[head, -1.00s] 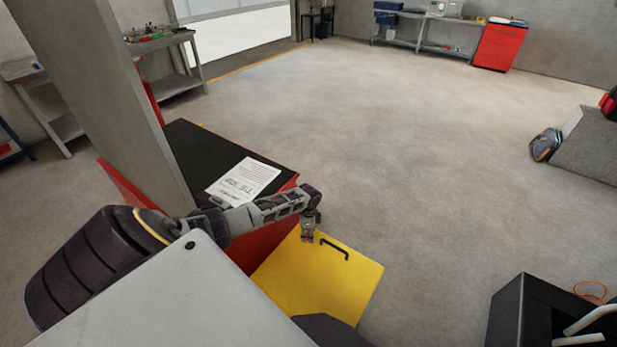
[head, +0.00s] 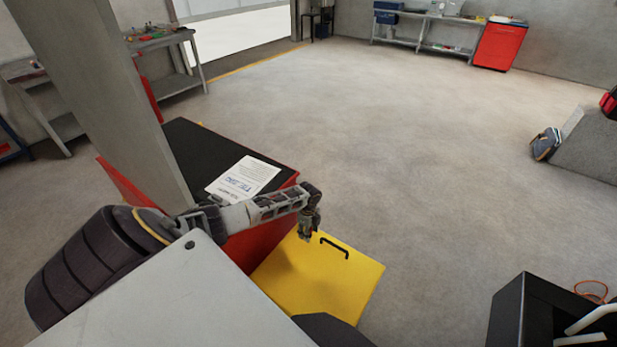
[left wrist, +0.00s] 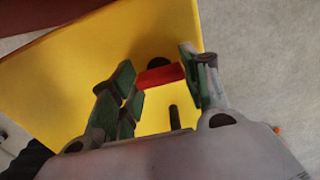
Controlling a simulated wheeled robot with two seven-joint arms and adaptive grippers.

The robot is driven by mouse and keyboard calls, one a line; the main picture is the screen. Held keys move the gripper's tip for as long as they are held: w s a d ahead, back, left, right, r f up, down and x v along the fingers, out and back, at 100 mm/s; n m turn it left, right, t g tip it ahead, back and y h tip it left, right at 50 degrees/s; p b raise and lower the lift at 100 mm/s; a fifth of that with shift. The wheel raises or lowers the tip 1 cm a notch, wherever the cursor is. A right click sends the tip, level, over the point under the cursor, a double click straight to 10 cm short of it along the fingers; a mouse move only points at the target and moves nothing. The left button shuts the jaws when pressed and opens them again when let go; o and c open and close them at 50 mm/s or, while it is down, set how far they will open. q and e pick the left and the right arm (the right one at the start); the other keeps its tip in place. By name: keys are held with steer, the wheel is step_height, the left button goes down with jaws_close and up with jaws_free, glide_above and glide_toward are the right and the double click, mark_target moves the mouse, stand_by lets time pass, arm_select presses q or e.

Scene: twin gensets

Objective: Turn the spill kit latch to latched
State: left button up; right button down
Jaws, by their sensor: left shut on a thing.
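The spill kit is a yellow box (head: 315,279) on the floor, with a black handle (head: 334,247) on its top. My left gripper (head: 305,236) is at the box's left part, beside the handle. In the left wrist view, a red latch (left wrist: 160,76) with a dark round part behind it lies between the green finger pads of my left gripper (left wrist: 155,80). The gripper is shut on the red latch. The head view hides the latch behind the gripper. My right gripper is in neither view.
A red cabinet with a black top (head: 205,150) and a paper sheet (head: 243,177) stands just left of the box, next to a grey pillar (head: 100,80). A black open box (head: 540,315) is at the lower right.

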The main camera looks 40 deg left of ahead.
arm_select(q)
steer(key=o, duration=1)
steer(key=shift+n, duration=0.6)
